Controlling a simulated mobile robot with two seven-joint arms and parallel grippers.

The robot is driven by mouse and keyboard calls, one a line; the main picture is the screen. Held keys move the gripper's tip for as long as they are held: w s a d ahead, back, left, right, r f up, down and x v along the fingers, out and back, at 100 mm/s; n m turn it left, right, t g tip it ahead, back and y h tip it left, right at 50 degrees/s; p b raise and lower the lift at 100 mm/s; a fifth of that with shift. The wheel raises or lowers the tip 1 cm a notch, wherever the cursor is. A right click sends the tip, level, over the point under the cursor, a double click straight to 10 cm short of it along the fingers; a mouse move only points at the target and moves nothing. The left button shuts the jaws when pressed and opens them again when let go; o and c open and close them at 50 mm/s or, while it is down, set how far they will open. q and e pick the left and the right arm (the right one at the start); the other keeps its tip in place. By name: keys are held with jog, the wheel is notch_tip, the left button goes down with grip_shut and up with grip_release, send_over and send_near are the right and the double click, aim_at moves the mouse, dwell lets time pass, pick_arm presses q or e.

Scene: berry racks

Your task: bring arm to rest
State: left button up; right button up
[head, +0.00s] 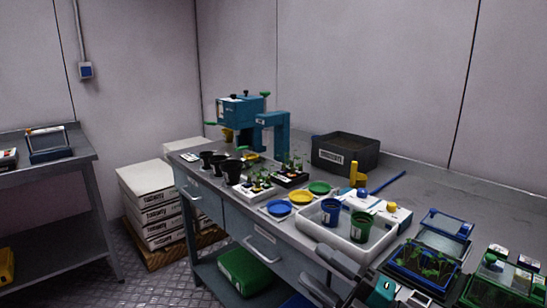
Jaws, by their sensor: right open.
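My right gripper (333,272) shows at the bottom of the head view, low in front of the bench's front edge. Its dark grey fingers are apart, and I see nothing between them. Part of my right arm, with a green and white piece, shows just right of it. My left gripper is not in view.
Black pots (231,170), coloured dishes and a teal machine (240,112) stand farther along the bench. Floor (128,280) is open at left.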

jog(key=s+d+f+m+h, duration=0.3)
jog(key=s+f+m+h, duration=0.2)
jog(key=f+m, duration=0.3)
jog(key=s+d+f+m+g+h, duration=0.1)
jog(key=s+d+f+m+h, duration=0.2)
jog(key=s+f+m+h, duration=0.2)
jog(key=s+d+f+m+h+p, duration=0.1)
jog(key=s+d+f+m+h, duration=0.2)
jog(key=f+m, duration=0.7)
jog(key=s+f+h, duration=0.2)
jog(key=s+f, duration=0.1)
jog(key=shift+d+m+g, duration=0.25)
jog(key=shift+m+g, duration=0.15)
